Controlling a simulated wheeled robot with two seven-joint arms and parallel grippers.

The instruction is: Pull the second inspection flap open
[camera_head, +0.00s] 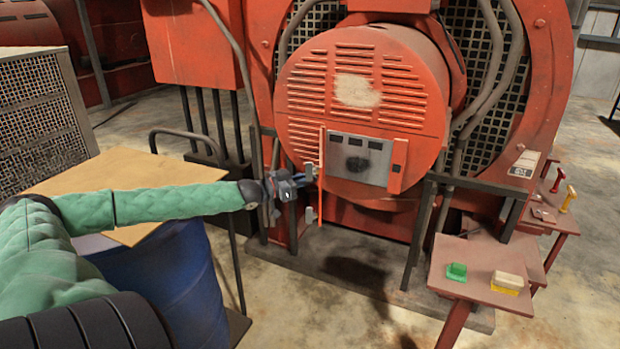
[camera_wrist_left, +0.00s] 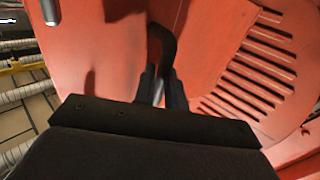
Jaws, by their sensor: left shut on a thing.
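A thin red flap (camera_head: 321,190) stands out nearly edge-on at the left side of a grey panel (camera_head: 350,160) on the round louvred engine cover. The panel has small dark windows and a dark round patch. My left gripper (camera_head: 292,186) is at the flap's left side, shut on its handle. In the left wrist view the dark curved handle (camera_wrist_left: 163,42) runs between the fingers of my left gripper (camera_wrist_left: 163,88), with a broad red surface behind it. I cannot tell from the pictures which flap counts as the second. My right gripper is not in view.
A blue drum (camera_head: 175,275) with a board (camera_head: 115,185) on top stands under my left arm. At the right, a low table (camera_head: 470,255) carries a green block (camera_head: 456,271) and a yellow block (camera_head: 507,284). Dark posts and rails flank the engine. The floor in front is clear.

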